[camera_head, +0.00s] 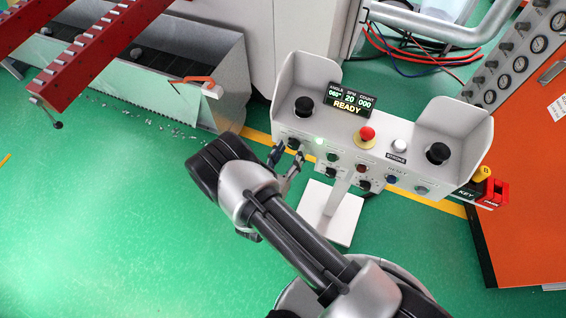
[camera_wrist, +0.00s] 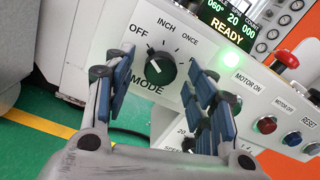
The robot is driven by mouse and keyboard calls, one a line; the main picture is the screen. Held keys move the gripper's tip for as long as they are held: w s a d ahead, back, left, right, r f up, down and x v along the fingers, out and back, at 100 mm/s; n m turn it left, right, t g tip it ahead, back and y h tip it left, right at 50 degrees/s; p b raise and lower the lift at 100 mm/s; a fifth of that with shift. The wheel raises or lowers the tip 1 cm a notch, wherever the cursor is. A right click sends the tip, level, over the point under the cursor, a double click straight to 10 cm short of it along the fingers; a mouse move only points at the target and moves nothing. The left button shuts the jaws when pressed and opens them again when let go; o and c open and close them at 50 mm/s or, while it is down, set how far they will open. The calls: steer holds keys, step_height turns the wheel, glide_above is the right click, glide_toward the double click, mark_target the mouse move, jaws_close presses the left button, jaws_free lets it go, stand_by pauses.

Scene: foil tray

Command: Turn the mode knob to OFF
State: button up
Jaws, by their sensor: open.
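The black round mode knob (camera_wrist: 161,67) sits on the light grey panel above the word MODE. OFF, INCH and ONCE are printed around it; a further label is partly hidden by my right finger. A pale mark shows on the knob's upper left, on the OFF side, but its exact setting is hard to tell. My gripper (camera_wrist: 160,84) is open and empty, with its blue-padded fingers to the left and right of the knob in the wrist view. Contact is not visible. In the head view my gripper (camera_head: 285,160) is at the panel's left front, just below the knob (camera_head: 293,144).
The press console (camera_head: 378,155) carries a READY display (camera_head: 348,101), a red mushroom button (camera_head: 366,134), black palm buttons at both ends, and several small buttons right of the knob. A lit green lamp (camera_wrist: 231,60) is close to my right finger. Open green floor lies left.

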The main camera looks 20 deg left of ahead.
steer(key=s+a, duration=0.1)
steer(key=s, duration=1)
steer(key=shift+s+f, duration=0.15)
steer(key=w+d+r+m+g+h, duration=0.2)
steer(key=w+d+r+m+h, duration=0.15)
steer(key=r+m, duration=0.2)
steer(key=w+d+r+m+g+h, duration=0.2)
steer(key=d+r+m+h, duration=0.15)
steer(key=r, duration=0.25)
steer(key=d+r+m+g+h, duration=0.3)
steer(key=d+r+m+g, duration=0.75)
steer(key=d, duration=0.25)
steer(key=s+d+r+m+y, duration=0.4)
steer(key=s+r+m+y, duration=0.2)
steer(key=m, duration=0.3)
steer(key=s+d+r+m+t+y, duration=0.1)
steer(key=s+d+r+m+y, duration=0.3)
steer(key=s+r+m+y, duration=0.2)
step_height(320, 180, up, 2)
steer(key=s+m, duration=0.1)
steer(key=m, duration=0.2)
steer(key=shift+s+d+r, duration=0.15)
steer(key=shift+s, duration=0.05)
